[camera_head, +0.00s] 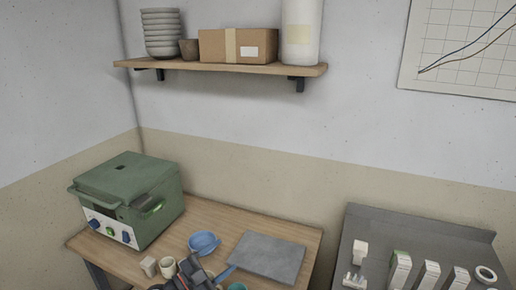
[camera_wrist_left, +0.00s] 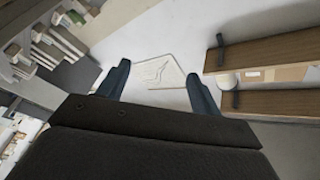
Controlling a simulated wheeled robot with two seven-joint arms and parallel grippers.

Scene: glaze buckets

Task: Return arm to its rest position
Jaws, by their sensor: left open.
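My left gripper (camera_head: 192,268) shows at the bottom of the head view, dark grey, in front of the wooden table. In the left wrist view its two fingers (camera_wrist_left: 158,75) stand wide apart with nothing between them. Beyond them that view shows the pale wall with the chart (camera_wrist_left: 155,73) and the wall shelf (camera_wrist_left: 262,53). My right gripper is in neither view. A blue bowl (camera_head: 203,243) and a cream cup (camera_head: 168,267) stand on the table near my left gripper. Part of a teal container (camera_head: 237,286) shows at the bottom edge.
The wooden table (camera_head: 222,217) bears a green machine (camera_head: 128,188) on the left and a grey slab (camera_head: 267,258) on the right. A small pale block (camera_head: 149,266) is by the cup. A grey bench (camera_head: 400,228) with several white items stands right. A loaded shelf (camera_head: 225,68) hangs above.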

